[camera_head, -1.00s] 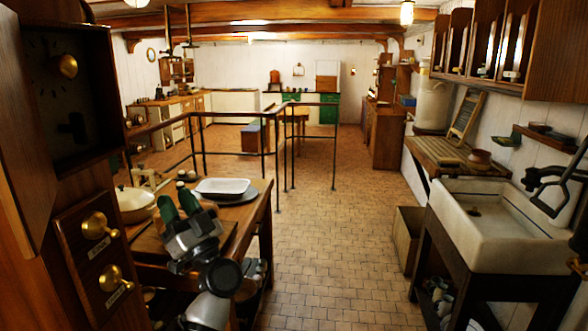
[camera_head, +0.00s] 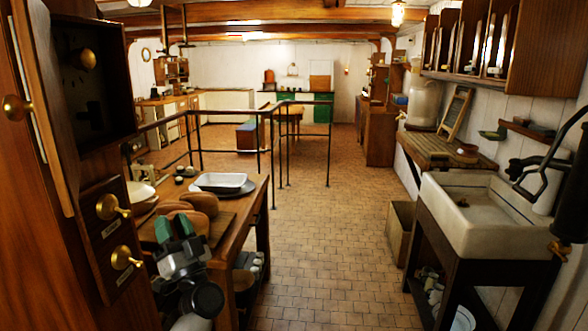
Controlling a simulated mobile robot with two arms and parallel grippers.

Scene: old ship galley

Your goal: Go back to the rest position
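My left gripper (camera_head: 174,228) shows at the lower left, with dark green finger pads pointing up and away from me. Its two fingers look apart with nothing between them. It is in front of the near edge of the wooden table (camera_head: 243,207), and brown loaves (camera_head: 199,203) show just behind its fingertips. I cannot tell its exact height over the table. My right gripper is not in view.
A white tray (camera_head: 222,181) lies on the table. A wooden cabinet (camera_head: 32,214) with brass knobs stands close on the left. A stone sink (camera_head: 480,213) stands on the right. Tiled floor (camera_head: 318,240) between them is clear; a metal railing (camera_head: 229,117) is farther back.

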